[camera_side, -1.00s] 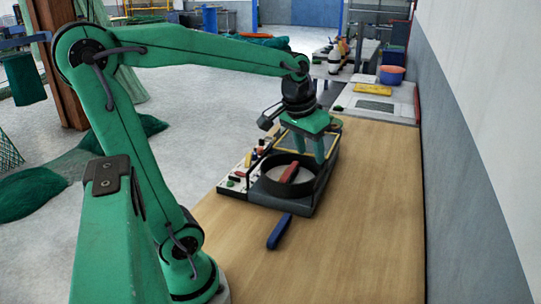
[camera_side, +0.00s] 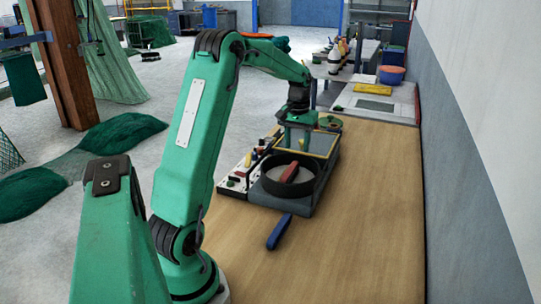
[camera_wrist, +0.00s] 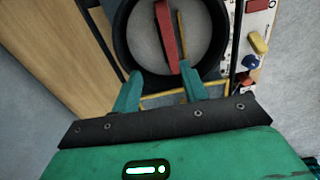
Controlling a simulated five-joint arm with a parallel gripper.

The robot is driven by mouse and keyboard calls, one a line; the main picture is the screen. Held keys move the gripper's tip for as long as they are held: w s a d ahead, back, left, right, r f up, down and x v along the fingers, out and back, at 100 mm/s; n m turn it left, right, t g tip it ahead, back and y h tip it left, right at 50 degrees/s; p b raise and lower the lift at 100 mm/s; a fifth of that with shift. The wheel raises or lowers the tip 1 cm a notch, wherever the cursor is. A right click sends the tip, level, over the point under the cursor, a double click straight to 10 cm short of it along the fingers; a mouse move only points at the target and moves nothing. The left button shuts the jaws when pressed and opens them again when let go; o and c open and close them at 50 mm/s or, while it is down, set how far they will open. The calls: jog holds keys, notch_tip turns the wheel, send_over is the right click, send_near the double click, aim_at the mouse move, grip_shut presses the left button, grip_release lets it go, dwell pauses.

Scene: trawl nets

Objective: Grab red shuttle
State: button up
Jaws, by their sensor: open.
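The red shuttle (camera_side: 290,171) leans inside a round black-rimmed bowl (camera_side: 309,186) on a dark tray. In the wrist view the red shuttle (camera_wrist: 167,32) lies inside the black ring (camera_wrist: 122,40), with a thin yellow-brown strip (camera_wrist: 184,42) beside it on the right. My gripper (camera_side: 300,148) is above the far side of the bowl, behind the shuttle in the side view. In the wrist view its green fingers (camera_wrist: 160,82) are spread apart and empty, short of the shuttle's near end. The shuttle's underside is hidden.
A blue shuttle (camera_side: 279,231) lies on the wooden table (camera_side: 355,240) in front of the tray. A white panel with coloured knobs (camera_side: 236,180) stands left of the bowl. A yellow frame (camera_side: 318,157) is close behind it. The table's right side is clear.

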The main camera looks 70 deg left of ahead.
aim_at(291, 168)
jog(key=shift+a+f, duration=0.8)
jog(key=shift+a, duration=0.3)
jog(key=shift+s+f, duration=0.1)
jog(key=shift+f, duration=1.2)
jog(key=shift+f, duration=0.1)
jog(key=shift+s+f, duration=0.15)
jog(key=shift+f, duration=2.4)
grip_shut()
